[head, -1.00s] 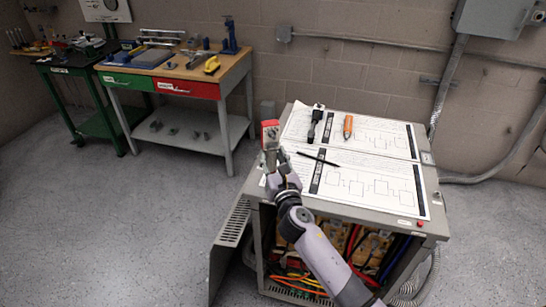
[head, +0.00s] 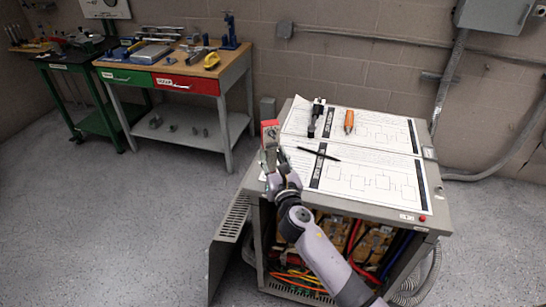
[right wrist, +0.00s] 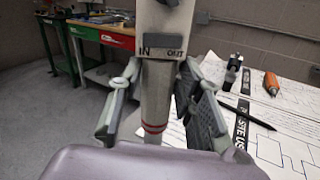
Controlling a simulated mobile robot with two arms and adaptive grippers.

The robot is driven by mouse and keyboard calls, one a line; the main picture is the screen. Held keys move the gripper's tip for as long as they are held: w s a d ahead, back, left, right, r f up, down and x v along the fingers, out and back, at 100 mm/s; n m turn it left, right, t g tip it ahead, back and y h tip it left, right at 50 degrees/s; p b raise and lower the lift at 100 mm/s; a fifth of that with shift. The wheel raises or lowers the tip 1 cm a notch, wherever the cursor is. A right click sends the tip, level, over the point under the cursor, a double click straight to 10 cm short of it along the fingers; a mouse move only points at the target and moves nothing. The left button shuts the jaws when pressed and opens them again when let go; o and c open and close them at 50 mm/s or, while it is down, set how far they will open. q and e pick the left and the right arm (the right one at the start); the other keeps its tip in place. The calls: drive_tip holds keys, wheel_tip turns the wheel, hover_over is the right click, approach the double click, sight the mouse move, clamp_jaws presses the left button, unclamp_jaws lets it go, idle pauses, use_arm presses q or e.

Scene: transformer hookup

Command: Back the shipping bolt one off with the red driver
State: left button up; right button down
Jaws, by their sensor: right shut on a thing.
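My right gripper (head: 268,158) is shut on the driver (head: 270,131), whose red part stands up above the fingers at the cabinet's back-left corner. In the right wrist view my right gripper (right wrist: 160,105) has a finger on each side of the driver's grey shaft (right wrist: 155,95), which has red bands low down. A switch marked IN and OUT shows on its body above. The driver looks roughly upright. I cannot make out the shipping bolt; the arm and gripper hide part of the cabinet's left edge. My left gripper is not in view.
The grey cabinet (head: 420,231) has its front open, with wiring inside and a door (head: 230,240) swung out left. Printed sheets (head: 372,180) cover its top, with a black pen (head: 318,153), a black tool (head: 316,118) and an orange-handled tool (head: 349,121). A workbench (head: 240,66) stands back left.

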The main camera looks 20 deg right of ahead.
drive_tip(key=shift+f+b, duration=0.7)
drive_tip(key=shift+b, duration=0.05)
idle(0.5)
drive_tip(key=shift+f, duration=0.35)
idle(1.7)
idle(1.2)
drive_tip(key=shift+r, duration=0.1)
drive_tip(key=shift+r+p, duration=2.3)
drive_tip(key=shift+p, duration=0.1)
